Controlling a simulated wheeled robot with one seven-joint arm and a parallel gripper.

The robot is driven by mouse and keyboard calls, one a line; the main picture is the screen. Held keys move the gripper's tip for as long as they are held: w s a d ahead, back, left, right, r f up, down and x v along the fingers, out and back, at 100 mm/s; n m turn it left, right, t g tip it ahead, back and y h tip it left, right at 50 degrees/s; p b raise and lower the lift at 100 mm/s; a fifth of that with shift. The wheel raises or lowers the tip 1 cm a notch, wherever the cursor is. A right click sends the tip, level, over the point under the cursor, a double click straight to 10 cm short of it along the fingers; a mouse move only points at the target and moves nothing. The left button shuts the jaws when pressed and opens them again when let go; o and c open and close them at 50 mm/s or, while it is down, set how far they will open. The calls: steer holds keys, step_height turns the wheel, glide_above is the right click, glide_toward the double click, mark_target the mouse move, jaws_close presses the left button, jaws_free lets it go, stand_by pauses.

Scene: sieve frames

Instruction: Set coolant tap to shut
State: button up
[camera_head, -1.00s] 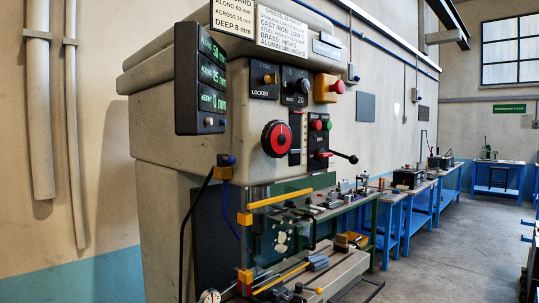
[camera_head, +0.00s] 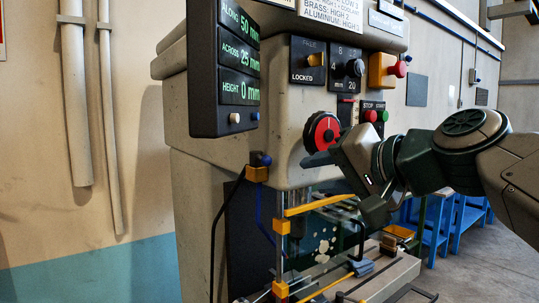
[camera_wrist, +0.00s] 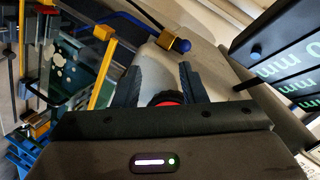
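The coolant tap appears to be the small brass block (camera_head: 256,174) with a blue knob (camera_head: 262,159), at the lower front edge of the machine head, with a blue hose running down beside it. In the wrist view, the brass block (camera_wrist: 180,44) and its blue knob lie beyond the fingertips. The tap's setting cannot be read. My gripper (camera_head: 318,158) is to the right of the tap, just below and in front of the red dial, and apart from the tap. In the wrist view, my gripper (camera_wrist: 161,68) has its fingers spread with nothing gripped.
The red dial (camera_head: 322,132) is close behind my gripper. A black readout box (camera_head: 224,70) juts out above the tap. A yellow guard bar (camera_head: 318,205) and clear shield stand below. A black cable hangs left of the tap.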

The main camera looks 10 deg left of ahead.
mark_target(265, 159)
steer(key=shift+y, duration=0.4)
steer(key=w+a+p, duration=0.1)
steer(key=w+a, duration=0.1)
steer(key=a, duration=0.2)
steer(key=w+a+p, duration=0.1)
steer(key=w+a, duration=0.2)
steer(key=a, duration=0.1)
steer(key=w+a+p, duration=0.1)
steer(key=w+a, duration=0.1)
steer(key=a, duration=0.1)
steer(key=shift+w+a+r, duration=0.15)
steer(key=shift+w+a, duration=0.2)
steer(key=shift+a, duration=0.05)
jaws_close()
